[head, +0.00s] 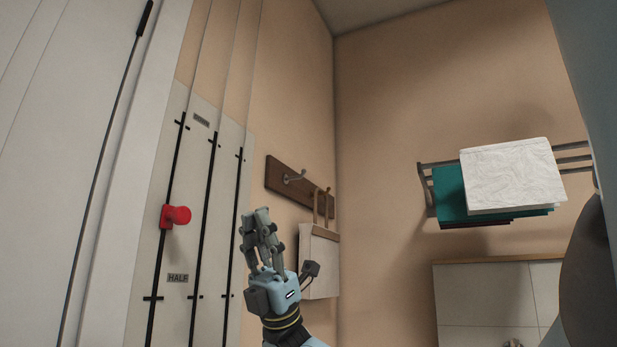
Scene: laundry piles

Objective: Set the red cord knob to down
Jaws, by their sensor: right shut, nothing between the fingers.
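The red cord knob (176,215) sits on the leftmost of three dark vertical tracks on a pale wall panel (180,255). It is between the upper cross mark and the lower cross mark, a little above the HALF label (178,278). My right gripper (257,215) is to the right of the knob and apart from it, fingers pointing up. Its fingers are shut and hold nothing. My left gripper is not in view.
A wooden hook rail (272,174) with a hanging bag (320,262) is on the wall behind my right gripper. A rack with folded white (512,175) and teal cloths is at the right, above a pale cabinet (490,295). A white door (60,130) is at the left.

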